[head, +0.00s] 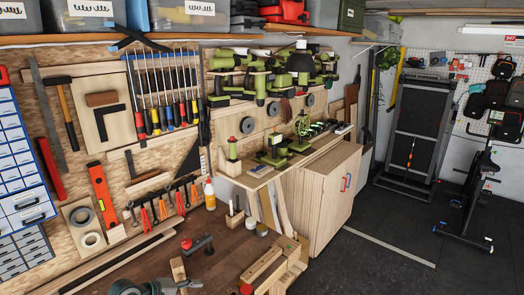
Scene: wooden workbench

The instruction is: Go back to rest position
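Neither of my grippers shows in the head view, and no part of my arms can be made out. The wooden workbench (222,262) is at the bottom middle. On it lie a dark clamp-like tool with a red knob (196,244) and a wooden vise or jig (268,272) at the right corner. A dark green-grey tool (150,288) is cut off by the bottom edge.
A wooden cabinet (325,195) stands right of the bench. Dark floor (370,262) is open at right, before an exercise bike (470,200).

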